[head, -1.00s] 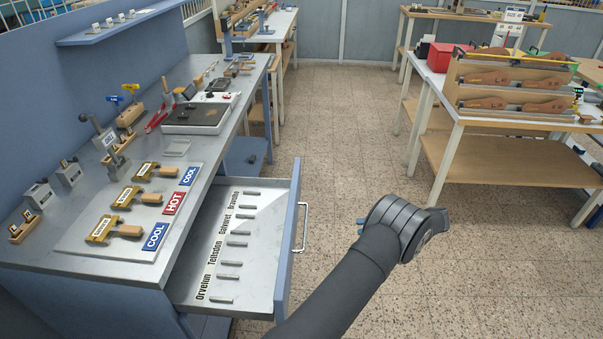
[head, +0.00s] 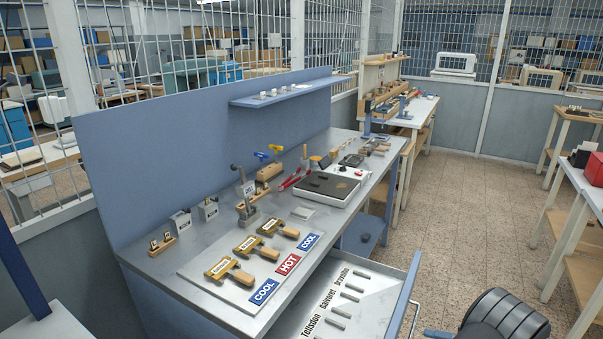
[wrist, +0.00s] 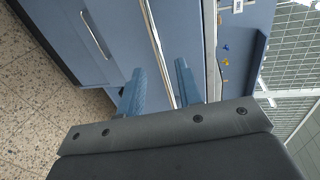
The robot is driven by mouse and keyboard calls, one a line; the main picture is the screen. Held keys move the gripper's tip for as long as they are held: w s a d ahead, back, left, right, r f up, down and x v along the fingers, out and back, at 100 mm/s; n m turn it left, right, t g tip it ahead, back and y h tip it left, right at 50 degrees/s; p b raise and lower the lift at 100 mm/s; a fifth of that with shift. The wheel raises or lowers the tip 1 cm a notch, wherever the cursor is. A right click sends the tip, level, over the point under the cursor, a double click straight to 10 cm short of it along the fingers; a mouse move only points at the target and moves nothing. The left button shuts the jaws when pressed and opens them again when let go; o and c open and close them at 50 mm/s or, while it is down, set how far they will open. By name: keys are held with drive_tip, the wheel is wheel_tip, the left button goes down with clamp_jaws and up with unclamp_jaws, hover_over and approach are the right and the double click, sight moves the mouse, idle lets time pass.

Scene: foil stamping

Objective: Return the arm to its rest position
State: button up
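My gripper (wrist: 158,88) shows in the wrist view with its two blue fingers apart and nothing between them. In the head view my dark arm is at the lower right edge, and only a bit of a blue finger (head: 437,333) shows there. The gripper is out in front of the blue workbench (head: 180,270), to the right of its open drawer (head: 385,290), and clear of both. Most of the arm is out of the frame.
The drawer sticks out with several metal type pieces and name labels in it. On the bench, wooden-handled stamps lie beside COOL and HOT signs (head: 288,264). A hot plate (head: 327,188) stands behind them. The tiled floor (head: 450,220) is open to the right.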

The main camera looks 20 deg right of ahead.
drive_tip(key=shift+x, duration=2.45)
drive_tip(key=shift+d, duration=0.1)
drive_tip(key=v, duration=1.7)
drive_tip(key=shift+s, duration=0.15)
drive_tip(key=shift+f, duration=0.1)
drive_tip(key=x, duration=1.8)
drive_tip(key=shift+r, duration=0.2)
